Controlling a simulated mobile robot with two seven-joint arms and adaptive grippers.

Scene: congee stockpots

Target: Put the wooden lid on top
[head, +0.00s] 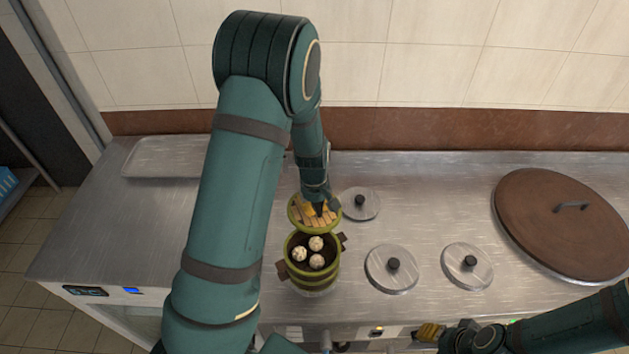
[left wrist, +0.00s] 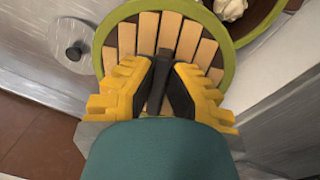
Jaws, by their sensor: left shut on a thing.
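The wooden lid (head: 301,217) is round, with pale slats and a green rim. It also fills much of the left wrist view (left wrist: 123,40). My left gripper (head: 316,208) is shut on the lid's dark handle; its yellow fingers (left wrist: 163,85) clasp both sides of it. The lid is at the back edge of a green steamer basket (head: 315,282), which is uncovered and holds three white buns (head: 316,243). I cannot tell whether the lid touches the rim. My right gripper (head: 429,332) is at the counter's front edge, its fingers too small to judge.
Three steel lids with black knobs lie on the counter: one beside the wooden lid (head: 372,205), two to the right (head: 378,277) (head: 478,275). A large brown lid (head: 535,230) lies at far right. A metal tray (head: 165,157) sits at back left.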

